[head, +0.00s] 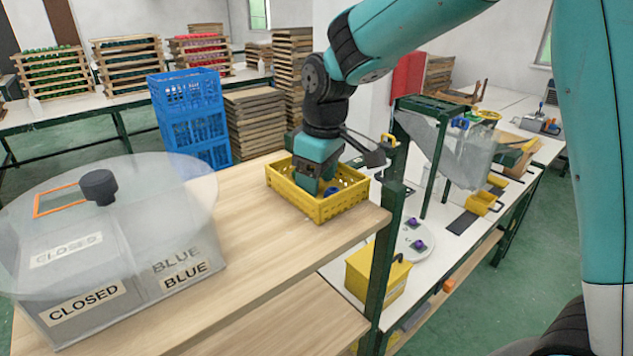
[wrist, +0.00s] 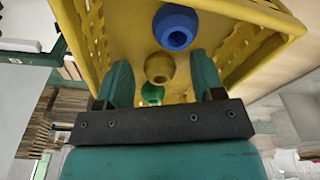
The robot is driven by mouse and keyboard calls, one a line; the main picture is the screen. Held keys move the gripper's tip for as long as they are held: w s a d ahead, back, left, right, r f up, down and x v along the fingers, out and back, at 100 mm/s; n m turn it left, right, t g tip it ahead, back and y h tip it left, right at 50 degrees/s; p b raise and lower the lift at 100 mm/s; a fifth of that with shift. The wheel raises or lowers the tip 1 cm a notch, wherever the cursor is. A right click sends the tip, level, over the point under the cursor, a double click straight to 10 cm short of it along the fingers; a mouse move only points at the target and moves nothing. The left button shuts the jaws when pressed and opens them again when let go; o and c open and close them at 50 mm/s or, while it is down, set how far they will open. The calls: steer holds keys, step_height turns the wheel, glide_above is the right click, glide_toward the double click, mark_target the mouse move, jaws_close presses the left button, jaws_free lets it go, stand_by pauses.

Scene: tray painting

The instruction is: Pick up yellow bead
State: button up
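A yellow bead (wrist: 159,68) lies in the yellow crate (head: 335,210), whose wall also shows in the wrist view (wrist: 88,30). My gripper (wrist: 161,58) is open, with its two green fingers on either side of the yellow bead and a gap at each side. In the head view my gripper (head: 318,187) points down inside the crate and hides the yellow bead. A blue bead (wrist: 176,27) lies beyond the yellow one, and a green bead (wrist: 152,92) lies nearer my gripper's palm, partly hidden by it.
The crate's perforated walls stand close around my gripper. The crate sits on a wooden shelf (head: 265,240) beside a green post (head: 383,255). A grey box with labels (head: 125,260) and a clear round lid stands at the left. Bare shelf lies between them.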

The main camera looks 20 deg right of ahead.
steer(key=c, duration=0.9)
steer(key=shift+c, duration=0.2)
steer(key=shift+r, duration=0.1)
